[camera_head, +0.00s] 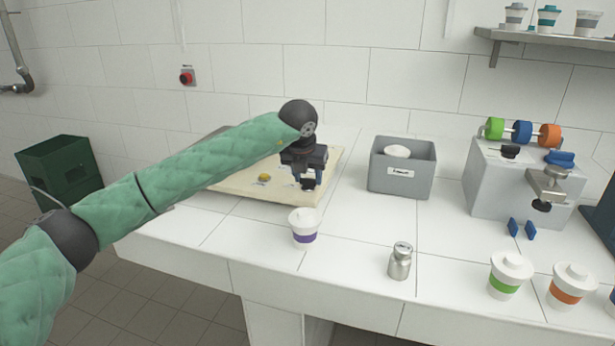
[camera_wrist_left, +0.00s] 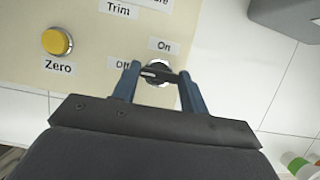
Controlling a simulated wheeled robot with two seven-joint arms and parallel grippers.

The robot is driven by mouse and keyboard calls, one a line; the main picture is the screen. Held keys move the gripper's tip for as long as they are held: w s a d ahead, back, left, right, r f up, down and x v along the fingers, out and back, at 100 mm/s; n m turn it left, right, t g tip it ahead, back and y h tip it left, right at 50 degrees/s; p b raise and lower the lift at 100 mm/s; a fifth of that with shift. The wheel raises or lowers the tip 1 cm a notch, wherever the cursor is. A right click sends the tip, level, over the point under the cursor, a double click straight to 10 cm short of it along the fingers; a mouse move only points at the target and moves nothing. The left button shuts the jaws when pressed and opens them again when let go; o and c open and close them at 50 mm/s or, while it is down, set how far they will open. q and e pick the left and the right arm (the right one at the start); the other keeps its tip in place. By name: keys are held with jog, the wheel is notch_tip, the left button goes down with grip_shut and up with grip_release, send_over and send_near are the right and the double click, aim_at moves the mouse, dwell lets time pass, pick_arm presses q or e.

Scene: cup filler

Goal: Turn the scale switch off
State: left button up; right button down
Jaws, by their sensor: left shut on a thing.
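The scale switch is a dark round knob (camera_wrist_left: 158,82) on the beige panel (camera_wrist_left: 30,15) in the left wrist view. An "On" label (camera_wrist_left: 164,46) sits above it and an "Off" label (camera_wrist_left: 123,65) to its left, partly covered by a finger. My left gripper (camera_wrist_left: 157,76) has its two blue fingers on either side of the knob, shut on its dark crossbar. The bar lies nearly level in that view, with a pale mark towards the left. In the head view my left gripper (camera_head: 307,182) reaches down onto the panel's right part and hides the switch.
The yellow Zero button (camera_wrist_left: 57,41) is left of the switch. A grey bin (camera_head: 402,175) stands right of the panel. A purple-banded cup (camera_head: 304,228) and a metal shaker (camera_head: 400,262) stand in front. A grey machine (camera_head: 490,185) is further right.

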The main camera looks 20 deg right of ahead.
pick_arm(q)
jog(key=shift+r, duration=0.1)
jog(key=o, duration=1)
jog(key=shift+s+a+r, duration=0.15)
jog(key=shift+s+r, duration=0.05)
jog(key=shift+r, duration=0.3)
jog(key=b+v, duration=0.1)
jog(key=v, duration=0.5)
jog(key=shift+s+r, duration=0.15)
jog(key=shift+r, duration=0.1)
pick_arm(e)
jog(key=f, duration=0.3)
jog(key=shift+s+d+f+t, duration=0.1)
jog(key=shift+s+f+t, duration=0.15)
jog(key=shift+s+t, duration=0.05)
